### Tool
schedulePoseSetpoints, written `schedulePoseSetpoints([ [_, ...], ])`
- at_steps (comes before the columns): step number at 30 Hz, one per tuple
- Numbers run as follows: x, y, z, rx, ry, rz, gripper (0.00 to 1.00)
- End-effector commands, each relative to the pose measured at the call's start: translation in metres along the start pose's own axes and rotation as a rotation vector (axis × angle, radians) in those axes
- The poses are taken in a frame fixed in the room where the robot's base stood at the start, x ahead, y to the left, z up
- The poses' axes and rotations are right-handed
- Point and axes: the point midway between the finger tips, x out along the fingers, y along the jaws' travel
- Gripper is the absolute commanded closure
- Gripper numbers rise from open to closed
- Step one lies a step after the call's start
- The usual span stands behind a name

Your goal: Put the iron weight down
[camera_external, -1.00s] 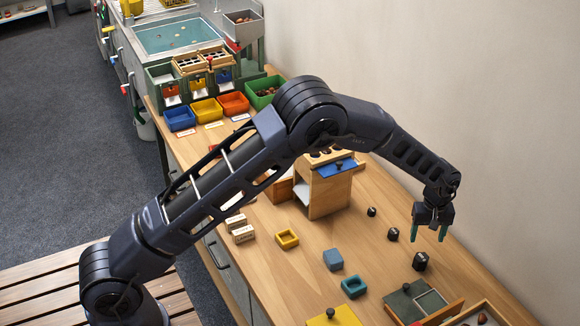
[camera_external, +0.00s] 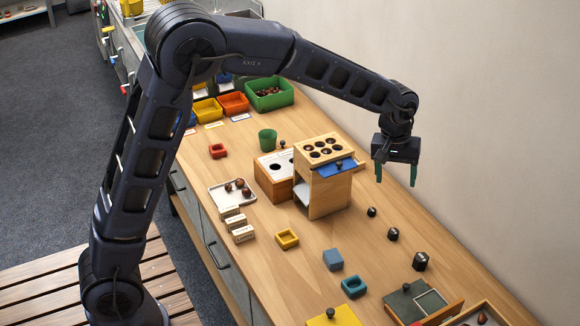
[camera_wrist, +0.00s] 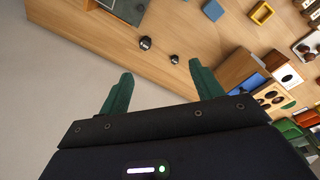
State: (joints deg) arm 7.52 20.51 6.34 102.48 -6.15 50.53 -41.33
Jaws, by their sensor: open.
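Three black iron weights stand in a row on the right part of the wooden table: a small one (camera_external: 371,212), a middle one (camera_external: 393,234) and a large one (camera_external: 420,261). They are apart from each other. My gripper (camera_external: 396,180) hangs above the table near the wall, apart from the weights. Its green fingers are spread with nothing between them. In the wrist view, my gripper (camera_wrist: 160,72) shows the same empty gap. Two dark weights show beyond the fingers there, one on the left (camera_wrist: 145,43) and one on the right (camera_wrist: 174,59).
A wooden box with round holes (camera_external: 324,151) and a blue slide stands left of my gripper. The wall (camera_external: 480,120) is close on the right.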

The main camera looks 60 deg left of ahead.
Motion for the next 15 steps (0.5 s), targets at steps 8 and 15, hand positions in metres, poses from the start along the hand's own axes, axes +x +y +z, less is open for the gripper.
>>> schedulePoseSetpoints([
  [8,-0.078,-0.054,0.045,0.129,0.034,0.042,0.35],
  [15,-0.127,-0.103,0.089,0.246,0.07,0.068,0.35],
])
